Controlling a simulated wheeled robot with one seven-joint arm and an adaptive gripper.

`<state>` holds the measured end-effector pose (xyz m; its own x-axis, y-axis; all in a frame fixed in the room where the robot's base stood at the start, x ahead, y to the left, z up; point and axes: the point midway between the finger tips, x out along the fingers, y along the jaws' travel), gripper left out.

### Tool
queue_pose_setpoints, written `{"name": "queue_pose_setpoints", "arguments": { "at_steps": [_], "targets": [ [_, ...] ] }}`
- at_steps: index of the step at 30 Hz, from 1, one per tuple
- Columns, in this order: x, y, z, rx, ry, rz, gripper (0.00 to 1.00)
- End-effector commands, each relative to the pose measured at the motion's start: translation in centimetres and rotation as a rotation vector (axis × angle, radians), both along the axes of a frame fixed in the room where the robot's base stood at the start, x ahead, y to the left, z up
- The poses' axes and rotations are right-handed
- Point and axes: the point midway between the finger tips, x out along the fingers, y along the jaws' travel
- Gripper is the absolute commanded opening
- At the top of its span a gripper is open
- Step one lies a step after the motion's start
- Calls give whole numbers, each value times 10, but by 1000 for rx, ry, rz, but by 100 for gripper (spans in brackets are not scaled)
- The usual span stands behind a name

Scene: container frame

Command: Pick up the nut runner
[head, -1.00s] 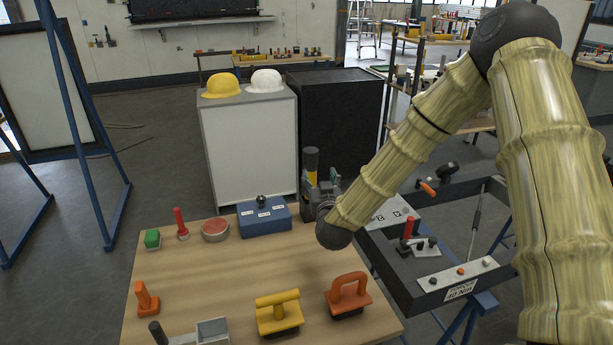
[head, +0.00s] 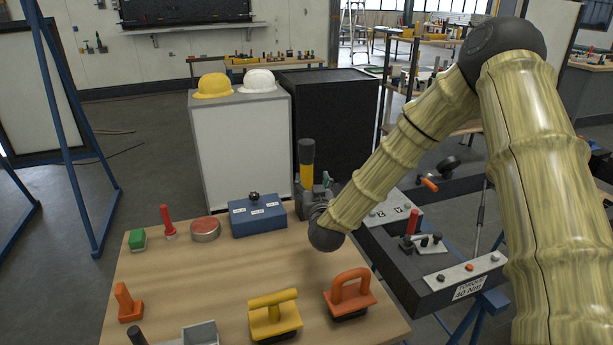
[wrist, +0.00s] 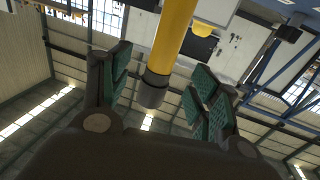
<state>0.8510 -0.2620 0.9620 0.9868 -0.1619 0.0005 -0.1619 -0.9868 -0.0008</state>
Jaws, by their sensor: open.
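The nut runner (head: 306,158) looks to be the upright tool with a yellow shaft and dark ends at the back right of the wooden table; its lower part is hidden by my gripper and wrist. In the wrist view its yellow shaft (wrist: 173,42) comes down from the top and ends in a dark grey tip between my fingers. My gripper (wrist: 160,92) is open, with one green-padded finger on each side of the tool and gaps visible on both sides. In the head view my gripper (head: 322,188) is partly hidden behind my wrist.
A blue box (head: 258,218) stands just left of the tool. An orange-handled tool (head: 350,294) and a yellow-handled one (head: 275,312) lie at the front of the wooden table (head: 225,275). A dark frame (head: 420,285) stands to the right. The table's middle is clear.

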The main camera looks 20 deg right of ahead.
Motion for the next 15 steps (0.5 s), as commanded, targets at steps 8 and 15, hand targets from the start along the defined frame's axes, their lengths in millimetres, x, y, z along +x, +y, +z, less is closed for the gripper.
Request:
{"name": "queue_pose_setpoints", "arguments": {
  "at_steps": [8,15],
  "targets": [
    [34,-5,0,0,0,0,62],
    [46,-6,-1,-1,1,0,62]
  ]
}}
